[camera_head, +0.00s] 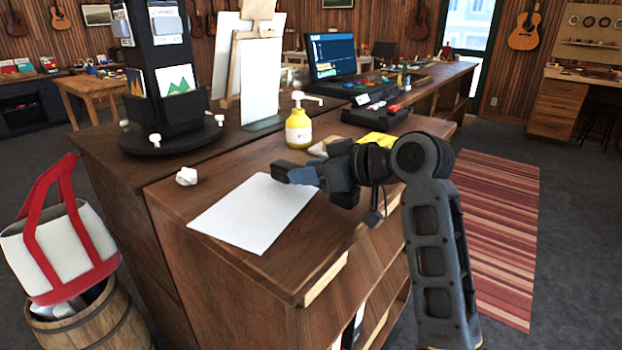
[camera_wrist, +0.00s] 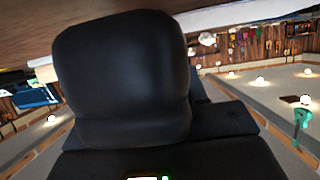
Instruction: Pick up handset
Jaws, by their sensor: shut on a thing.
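A smooth black rounded block, seemingly the handset (camera_wrist: 122,75), fills much of the wrist view, close to the camera. My gripper (camera_head: 290,173) is shut on it, above the counter beside the white sheet. In the head view, dark parts reach left from my wrist over the sheet's right edge; I cannot clearly separate handset from fingers there. The far side of the handset is hidden.
The wooden counter (camera_head: 180,210) holds a white sheet (camera_head: 252,213), a crumpled paper ball (camera_head: 186,176), a yellow pump bottle (camera_head: 299,127), a yellow item (camera_head: 376,139) and a black display stand (camera_head: 168,75). A monitor (camera_head: 332,55) stands behind. A striped rug (camera_head: 495,230) lies right.

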